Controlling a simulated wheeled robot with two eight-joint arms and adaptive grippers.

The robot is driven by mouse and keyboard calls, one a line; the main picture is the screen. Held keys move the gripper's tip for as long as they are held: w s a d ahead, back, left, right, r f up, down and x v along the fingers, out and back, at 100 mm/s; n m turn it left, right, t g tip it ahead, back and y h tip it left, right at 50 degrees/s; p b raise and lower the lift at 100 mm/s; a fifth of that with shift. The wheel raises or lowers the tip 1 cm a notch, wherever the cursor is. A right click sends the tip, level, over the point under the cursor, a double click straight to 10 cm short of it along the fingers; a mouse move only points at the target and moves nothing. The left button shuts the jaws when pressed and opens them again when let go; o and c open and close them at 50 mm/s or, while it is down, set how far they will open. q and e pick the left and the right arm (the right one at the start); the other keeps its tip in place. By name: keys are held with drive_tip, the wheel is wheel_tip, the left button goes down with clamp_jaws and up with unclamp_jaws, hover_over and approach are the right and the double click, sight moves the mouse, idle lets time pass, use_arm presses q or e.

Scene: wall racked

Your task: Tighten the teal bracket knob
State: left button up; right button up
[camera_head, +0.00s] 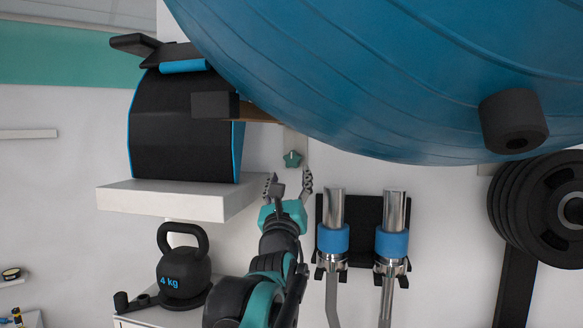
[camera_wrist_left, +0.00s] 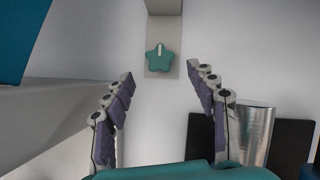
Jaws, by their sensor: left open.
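The teal bracket knob (camera_head: 292,159) is star-shaped and sits on a pale upright bracket plate on the wall, under the big blue ball. In the left wrist view the knob (camera_wrist_left: 159,59) shows a white mark on its upper face. My left gripper (camera_head: 289,176) is open and empty just below the knob, its fingers pointing up towards it. In the left wrist view the fingers of the left gripper (camera_wrist_left: 160,80) stand wide apart, with the knob beyond and between their tips, not touched. My right gripper is not in view.
The blue ball (camera_head: 420,70) hangs close above the knob. A white shelf (camera_head: 165,199) with a black padded item is at left. A kettlebell (camera_head: 183,265) stands below it. Chrome bars with blue collars (camera_head: 333,240) hang in a black holder at right, beside weight plates (camera_head: 540,200).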

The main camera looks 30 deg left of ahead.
use_arm(q)
drive_tip(key=shift+v, duration=1.95)
drive_tip(key=shift+w, duration=0.1)
